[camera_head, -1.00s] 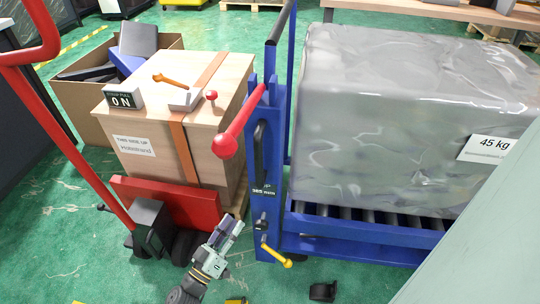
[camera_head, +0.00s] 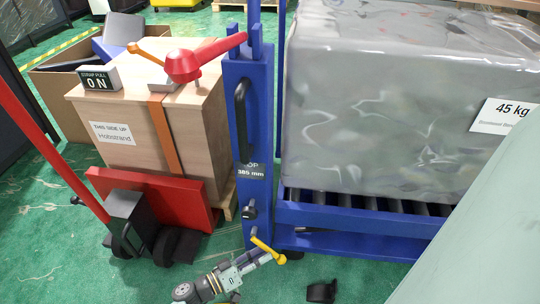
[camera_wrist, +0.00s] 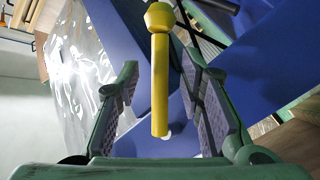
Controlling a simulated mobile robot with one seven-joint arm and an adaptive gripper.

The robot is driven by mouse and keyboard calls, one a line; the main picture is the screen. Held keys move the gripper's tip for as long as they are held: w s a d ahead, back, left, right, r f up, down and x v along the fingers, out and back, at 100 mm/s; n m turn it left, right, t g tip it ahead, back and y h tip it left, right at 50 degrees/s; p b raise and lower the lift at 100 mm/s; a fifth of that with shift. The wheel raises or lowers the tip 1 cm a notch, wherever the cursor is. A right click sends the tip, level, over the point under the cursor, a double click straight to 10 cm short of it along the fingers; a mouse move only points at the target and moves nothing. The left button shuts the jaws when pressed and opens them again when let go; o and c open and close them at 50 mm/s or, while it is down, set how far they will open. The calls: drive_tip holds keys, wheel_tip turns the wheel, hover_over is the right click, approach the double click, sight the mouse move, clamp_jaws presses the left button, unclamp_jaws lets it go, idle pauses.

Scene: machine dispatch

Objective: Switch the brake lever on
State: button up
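The yellow lever (camera_head: 264,247), which I take to be the brake lever, is low on the blue post (camera_head: 249,140) of the lift frame. In the head view it slopes down to the right and ends in a round knob. My gripper (camera_head: 268,257) is at the lever, partly overlapped by it in the head view. In the wrist view the yellow lever (camera_wrist: 160,85) stands between the two fingers of my open gripper (camera_wrist: 163,105), with gaps on both sides. Whether either finger touches it at depth is hard to tell.
A red-knobbed lever (camera_head: 200,62) sticks out from the top of the blue post. A grey wrapped 45 kg load (camera_head: 390,110) rests on the blue roller frame to the right. A wooden crate (camera_head: 195,125) and red pallet truck (camera_head: 165,200) stand left. A black piece (camera_head: 321,291) lies on the floor.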

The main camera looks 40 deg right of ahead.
drive_tip(key=shift+s+d, duration=0.15)
drive_tip(key=shift+d, duration=0.75)
drive_tip(key=shift+s+d, duration=0.1)
drive_tip(key=shift+d, duration=0.75)
drive_tip(key=shift+c, duration=0.6)
clamp_jaws()
